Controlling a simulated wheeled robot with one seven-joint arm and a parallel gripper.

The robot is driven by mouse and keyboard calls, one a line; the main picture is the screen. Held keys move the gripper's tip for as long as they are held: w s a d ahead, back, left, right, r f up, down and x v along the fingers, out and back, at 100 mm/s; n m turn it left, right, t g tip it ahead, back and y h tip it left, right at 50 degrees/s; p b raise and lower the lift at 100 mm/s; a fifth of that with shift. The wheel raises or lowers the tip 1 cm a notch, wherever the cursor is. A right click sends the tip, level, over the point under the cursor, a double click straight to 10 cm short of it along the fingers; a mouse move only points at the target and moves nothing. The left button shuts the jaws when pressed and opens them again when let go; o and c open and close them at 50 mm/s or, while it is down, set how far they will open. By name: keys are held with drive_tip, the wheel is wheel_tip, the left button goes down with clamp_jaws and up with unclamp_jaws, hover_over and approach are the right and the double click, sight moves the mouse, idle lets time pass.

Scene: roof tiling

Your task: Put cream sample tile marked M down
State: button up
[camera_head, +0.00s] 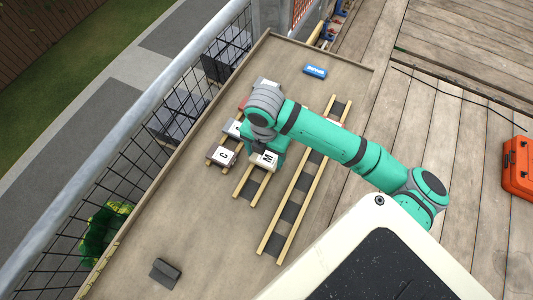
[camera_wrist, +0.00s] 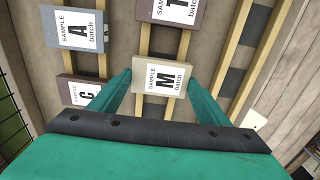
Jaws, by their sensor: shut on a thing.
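The cream sample tile marked M (camera_wrist: 152,78) is between the two fingers of my gripper (camera_wrist: 160,82) in the wrist view, and the fingers are shut on its sides. It lies over a pair of wooden battens (camera_wrist: 188,45); I cannot tell whether it touches them. In the head view the M tile (camera_head: 265,159) shows at my gripper (camera_head: 262,152), partly hidden by the arm. The tile marked C (camera_head: 221,156) is to its left. The grey tile marked A (camera_wrist: 75,30) and a brown tile marked T (camera_wrist: 180,8) lie beyond it in the wrist view.
A longer batten ladder (camera_head: 290,212) lies to the right of the M tile. A blue block (camera_head: 315,71) is at the far end of the board, and a dark grey piece (camera_head: 165,272) at the near end. A railing (camera_head: 130,100) runs along the left. An orange case (camera_head: 518,170) stands far right.

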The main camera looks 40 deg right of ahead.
sight(265, 158)
drive_tip(key=shift+f, duration=0.45)
drive_tip(key=o, duration=1.2)
drive_tip(key=shift+c, duration=0.2)
drive_tip(key=shift+r, duration=0.1)
wheel_tip(265, 158, up, 13)
